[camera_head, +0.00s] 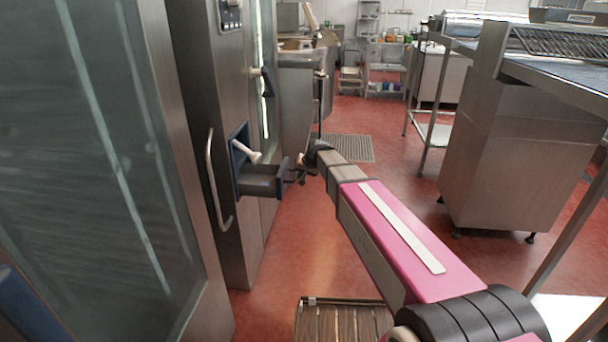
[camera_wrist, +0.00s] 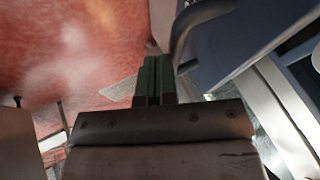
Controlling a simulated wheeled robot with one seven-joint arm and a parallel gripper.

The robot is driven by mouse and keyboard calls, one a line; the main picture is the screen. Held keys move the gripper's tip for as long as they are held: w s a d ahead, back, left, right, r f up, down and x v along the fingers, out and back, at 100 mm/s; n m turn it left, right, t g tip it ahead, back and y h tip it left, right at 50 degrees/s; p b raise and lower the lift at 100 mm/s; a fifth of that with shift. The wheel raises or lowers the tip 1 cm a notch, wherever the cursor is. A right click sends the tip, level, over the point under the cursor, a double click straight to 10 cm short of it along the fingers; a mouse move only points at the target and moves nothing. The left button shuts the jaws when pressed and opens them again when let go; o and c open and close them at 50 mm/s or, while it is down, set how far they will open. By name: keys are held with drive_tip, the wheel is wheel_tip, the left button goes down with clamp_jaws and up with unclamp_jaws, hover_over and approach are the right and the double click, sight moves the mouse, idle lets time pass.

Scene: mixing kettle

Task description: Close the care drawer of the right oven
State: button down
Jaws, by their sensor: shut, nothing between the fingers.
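The care drawer (camera_head: 260,181) is a dark blue-grey box standing out of the steel oven front (camera_head: 192,75), pulled open, below a blue recess. A white piece (camera_head: 245,152) shows in the recess above it. My gripper (camera_head: 298,172) is just right of the drawer's front end in the head view, small and dark there. In the wrist view my gripper (camera_wrist: 153,82) shows green fingers pressed together, with nothing between them. A curved grey bar (camera_wrist: 184,33) and the dark drawer body (camera_wrist: 235,42) lie right beside the fingers. I cannot tell whether they touch.
A large glass oven door (camera_head: 90,150) with a vertical handle (camera_head: 213,185) fills the left. A slatted wooden surface (camera_head: 340,322) is at the bottom. A steel cabinet (camera_head: 515,155) stands right. Red floor (camera_head: 300,240) is clear between.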

sight(281, 168)
drive_tip(key=a, duration=0.9)
drive_tip(key=shift+w+a, duration=0.2)
drive_tip(key=shift+w, duration=0.15)
